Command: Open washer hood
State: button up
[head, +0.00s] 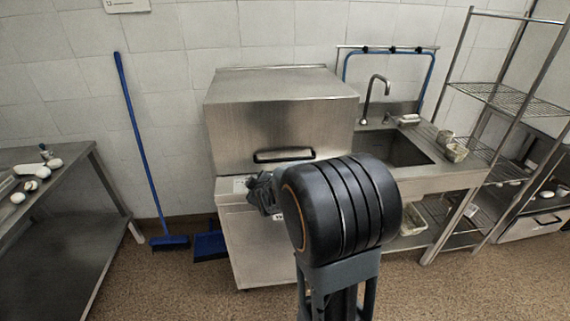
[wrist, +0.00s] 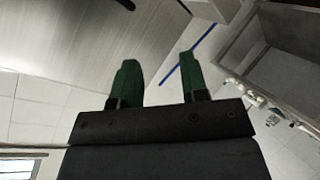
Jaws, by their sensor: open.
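The washer (head: 250,238) is a steel unit against the tiled wall in the head view. Its boxy hood (head: 280,110) is down, with its lower edge close to the body. A dark bar handle (head: 284,155) is on the hood's front. My gripper (head: 262,193) is in front of the washer, below and left of the handle, and partly hidden behind my black arm link. In the wrist view, the two green fingers of my gripper (wrist: 161,82) are apart with nothing between them. Contact with the washer is not visible.
A sink (head: 393,147) with a tap adjoins the washer on the right, beside a wire shelf rack (head: 508,100). A steel table (head: 60,215) stands at the left. A blue broom (head: 141,150) leans on the wall, near a blue dustpan (head: 209,245). Floor between table and washer is otherwise clear.

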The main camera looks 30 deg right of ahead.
jog(key=w+d+f+n+t+h, duration=0.2)
jog(key=w+d+f+t, duration=0.15)
jog(key=d, duration=0.35)
jog(key=n+t+h+b, duration=0.2)
jog(key=n+t+h, duration=0.1)
jog(key=n+h, duration=0.1)
send_near(285, 159)
jog(key=p+x, duration=0.1)
jog(key=x, duration=0.2)
jog(key=p+x, duration=0.1)
jog(key=x, duration=0.2)
jog(key=p+x, duration=0.1)
jog(key=x, duration=0.3)
jog(key=shift+w+f, duration=0.15)
jog(key=shift+f, duration=0.15)
jog(key=shift+c, duration=0.3)
grip_shut()
jog(key=shift+d, duration=0.1)
